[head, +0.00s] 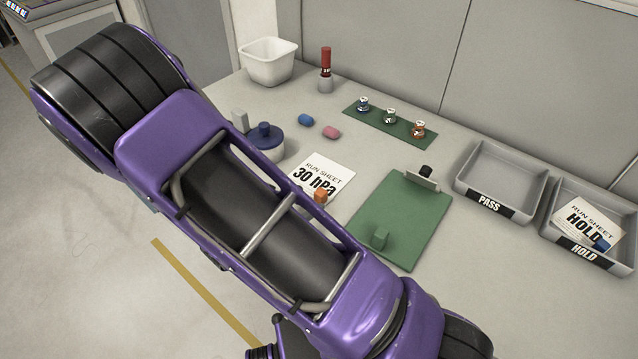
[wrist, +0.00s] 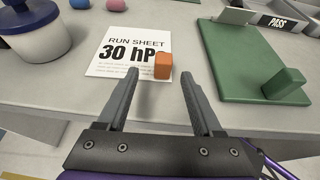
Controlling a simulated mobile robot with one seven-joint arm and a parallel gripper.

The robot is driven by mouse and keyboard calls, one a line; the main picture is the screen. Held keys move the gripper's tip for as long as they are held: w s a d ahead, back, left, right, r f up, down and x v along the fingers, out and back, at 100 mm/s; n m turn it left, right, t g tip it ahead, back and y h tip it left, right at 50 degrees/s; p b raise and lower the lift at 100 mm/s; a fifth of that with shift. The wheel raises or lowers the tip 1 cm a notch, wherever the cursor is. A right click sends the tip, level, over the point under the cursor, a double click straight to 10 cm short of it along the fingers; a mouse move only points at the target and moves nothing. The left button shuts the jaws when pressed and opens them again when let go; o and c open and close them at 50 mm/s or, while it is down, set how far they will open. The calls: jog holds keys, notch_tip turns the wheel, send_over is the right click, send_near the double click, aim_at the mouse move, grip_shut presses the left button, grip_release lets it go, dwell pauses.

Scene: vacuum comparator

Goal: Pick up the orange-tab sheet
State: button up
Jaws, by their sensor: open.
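The orange-tab sheet (head: 325,172) is a white run sheet reading "30 hPa", lying flat on the grey counter near its front edge. Its orange tab (head: 320,196) stands up at the sheet's near right corner. In the wrist view the sheet (wrist: 108,55) and its orange tab (wrist: 162,66) lie ahead of my gripper. My gripper (wrist: 158,74) is open and empty, with its two fingers apart. The tab appears between the fingertips' lines, nearer the right finger, and beyond them. In the head view my purple arm covers part of the sheet, and the gripper itself is hidden.
A green clipboard (head: 395,222) with an upright green block lies right of the sheet. A white pot with a blue lid (head: 264,142) stands left. Grey PASS (head: 490,205) and HOLD (head: 580,249) trays sit right; HOLD contains a sheet with a blue tab (head: 601,244).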

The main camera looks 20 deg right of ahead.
aim_at(317, 197)
jog(key=x, duration=0.5)
jog(key=shift+d, duration=0.25)
jog(key=shift+s, duration=0.1)
grip_shut()
